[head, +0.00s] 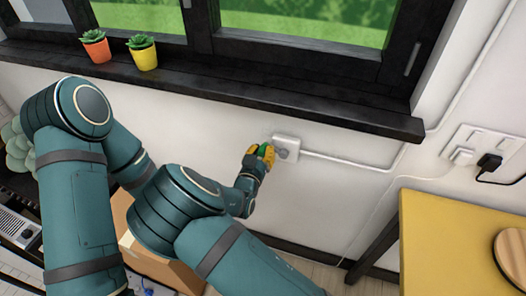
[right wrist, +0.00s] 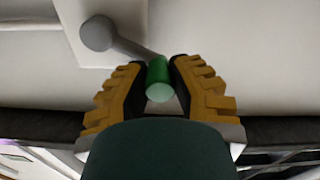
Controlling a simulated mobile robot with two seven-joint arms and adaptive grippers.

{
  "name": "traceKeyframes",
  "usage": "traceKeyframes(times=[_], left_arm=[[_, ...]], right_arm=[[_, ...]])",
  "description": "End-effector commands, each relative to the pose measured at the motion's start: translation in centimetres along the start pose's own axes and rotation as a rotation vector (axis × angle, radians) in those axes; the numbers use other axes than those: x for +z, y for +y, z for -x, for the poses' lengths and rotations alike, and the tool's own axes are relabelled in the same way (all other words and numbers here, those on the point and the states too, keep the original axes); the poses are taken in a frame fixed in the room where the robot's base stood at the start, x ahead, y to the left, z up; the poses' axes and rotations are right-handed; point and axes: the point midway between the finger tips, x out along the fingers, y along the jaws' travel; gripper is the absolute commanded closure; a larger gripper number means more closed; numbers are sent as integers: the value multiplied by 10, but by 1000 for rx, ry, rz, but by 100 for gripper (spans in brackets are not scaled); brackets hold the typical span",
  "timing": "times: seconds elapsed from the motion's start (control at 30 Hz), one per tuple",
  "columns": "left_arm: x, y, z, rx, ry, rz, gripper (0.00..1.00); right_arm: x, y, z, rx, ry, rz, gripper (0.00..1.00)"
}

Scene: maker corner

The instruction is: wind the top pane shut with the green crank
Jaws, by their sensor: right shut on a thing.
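The green crank handle (right wrist: 159,78) sits between the two yellow-padded fingers of my right gripper (right wrist: 158,88), which is shut on it. A grey crank arm (right wrist: 128,47) runs from the handle to a round grey hub on the white wall box (right wrist: 85,25). In the head view, my right gripper (head: 261,158) is at the white crank box (head: 287,148) below the window sill, mostly covering the green handle. The window (head: 300,35) shows only its lower part; the top pane is out of view. My left gripper is not visible; its arm passes behind my right arm.
Two potted succulents, one orange pot (head: 97,50) and one yellow pot (head: 145,59), stand on the dark sill (head: 250,95). A white conduit (head: 345,159) runs right from the box. A yellow-topped table (head: 450,240) is at right. A cardboard box (head: 150,262) is below my arms.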

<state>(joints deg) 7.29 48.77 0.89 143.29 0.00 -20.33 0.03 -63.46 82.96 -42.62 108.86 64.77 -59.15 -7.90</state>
Motion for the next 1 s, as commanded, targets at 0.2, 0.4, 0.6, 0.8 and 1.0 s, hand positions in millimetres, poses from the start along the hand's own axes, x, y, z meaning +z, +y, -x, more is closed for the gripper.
traceKeyframes(times=[0.2,0.4,0.6,0.8,1.0], left_arm=[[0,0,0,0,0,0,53],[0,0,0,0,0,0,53],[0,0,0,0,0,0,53],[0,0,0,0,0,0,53],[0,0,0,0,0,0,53]], right_arm=[[-1,0,-1,0,2,-3,43],[-1,0,0,0,1,-2,43],[-8,1,0,0,1,-5,43],[-40,8,0,1,2,-8,43],[-75,16,0,1,1,-7,43]])
